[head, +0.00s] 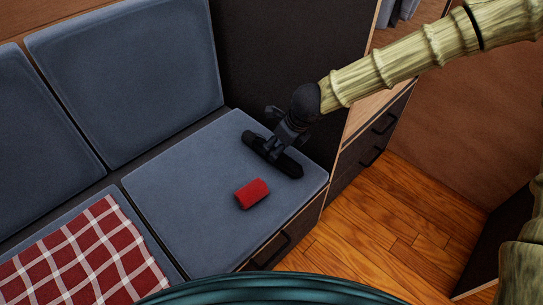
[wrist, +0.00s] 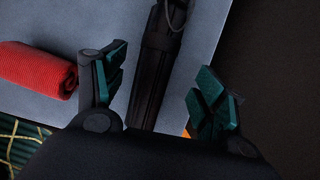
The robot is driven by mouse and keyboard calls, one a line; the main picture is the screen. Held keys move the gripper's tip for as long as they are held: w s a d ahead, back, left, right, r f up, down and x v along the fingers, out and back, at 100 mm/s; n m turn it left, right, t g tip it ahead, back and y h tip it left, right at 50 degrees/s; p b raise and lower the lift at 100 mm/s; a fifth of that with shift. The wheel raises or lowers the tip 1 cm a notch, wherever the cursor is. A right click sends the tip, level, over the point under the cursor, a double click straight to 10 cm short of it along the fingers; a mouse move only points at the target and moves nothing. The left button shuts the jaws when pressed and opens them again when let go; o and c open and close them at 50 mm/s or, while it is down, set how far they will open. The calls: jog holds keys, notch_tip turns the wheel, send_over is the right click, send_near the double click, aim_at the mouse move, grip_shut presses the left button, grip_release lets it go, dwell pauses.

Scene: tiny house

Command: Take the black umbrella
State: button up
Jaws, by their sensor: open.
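The black umbrella (head: 290,167) lies folded on the blue-grey seat cushion, toward its back right. In the wrist view the umbrella (wrist: 152,72) runs from the top edge down between my two fingers, nearer the left one, with a thin loop at its top end. My gripper (head: 280,145) is over the umbrella's middle and hides part of it. In the wrist view my gripper (wrist: 158,85) is open, with green pads on either side of the umbrella. I cannot tell whether a finger touches it.
A red rolled cloth (head: 252,193) lies on the cushion (head: 190,190) close by the umbrella; it also shows left of my fingers in the wrist view (wrist: 38,70). A dark panel (head: 285,60) rises behind the seat. A checked red blanket (head: 85,262) lies at left.

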jog(key=shift+a+b+x, duration=0.1)
jog(key=shift+b+x, duration=0.6)
jog(key=shift+x, duration=0.6)
jog(key=shift+a+b+x, duration=0.15)
jog(key=shift+b+x, duration=0.55)
jog(key=shift+x, duration=0.65)
jog(key=shift+s+r, duration=0.1)
jog(key=c, duration=1.3)
